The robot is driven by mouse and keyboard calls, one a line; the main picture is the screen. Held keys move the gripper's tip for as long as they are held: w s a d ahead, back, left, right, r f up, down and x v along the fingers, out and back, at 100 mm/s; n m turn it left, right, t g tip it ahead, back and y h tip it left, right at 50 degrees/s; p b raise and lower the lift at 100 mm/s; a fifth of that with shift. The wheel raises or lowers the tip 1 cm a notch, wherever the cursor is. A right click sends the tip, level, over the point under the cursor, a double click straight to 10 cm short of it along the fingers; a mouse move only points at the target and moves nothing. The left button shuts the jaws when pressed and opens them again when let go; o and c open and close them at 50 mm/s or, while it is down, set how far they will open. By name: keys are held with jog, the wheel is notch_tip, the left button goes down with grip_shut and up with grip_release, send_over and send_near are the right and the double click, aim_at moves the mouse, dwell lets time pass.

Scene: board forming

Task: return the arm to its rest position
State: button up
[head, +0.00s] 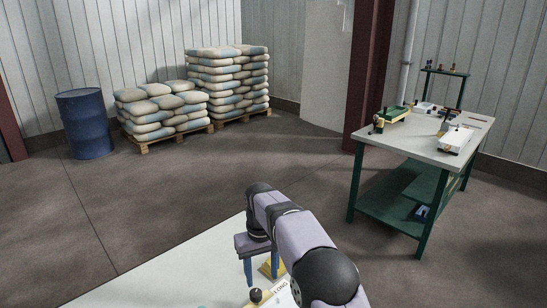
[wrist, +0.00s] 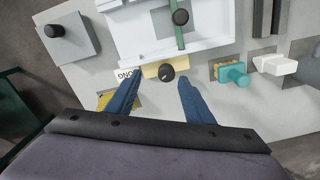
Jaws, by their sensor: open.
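My arm reaches over the pale table (head: 190,263) at the bottom of the head view. My gripper (head: 261,272) points down there, above yellow parts near a label reading "LONG" (head: 281,287). In the wrist view my gripper (wrist: 158,88) is open, with two blue fingers spread apart and nothing between them. A yellow block with a black knob (wrist: 166,72) lies just beyond the fingertips, at the near edge of a white fixture (wrist: 120,40). My arm hides part of the table in the head view.
In the wrist view, a grey block with a black knob (wrist: 67,40) is at left, a teal piece (wrist: 233,74) and a white piece (wrist: 277,64) at right. A green workbench (head: 425,150) stands at right, a blue barrel (head: 86,124) and stacked sacks (head: 160,110) behind. Open floor lies between.

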jog(key=s+d+r+m, duration=0.1)
jog(key=s+d+m, duration=0.1)
jog(key=s+d, duration=0.95)
jog(key=s+d+f+m, duration=0.1)
jog(key=s+d+f, duration=0.1)
jog(key=s, duration=0.6)
jog(key=s+d+f+m, duration=0.1)
jog(key=s+d, duration=0.4)
jog(key=s, duration=0.4)
jog(key=shift+s+d+f+m, duration=0.2)
jog(key=shift+f+m, duration=0.1)
jog(key=shift+f, duration=0.1)
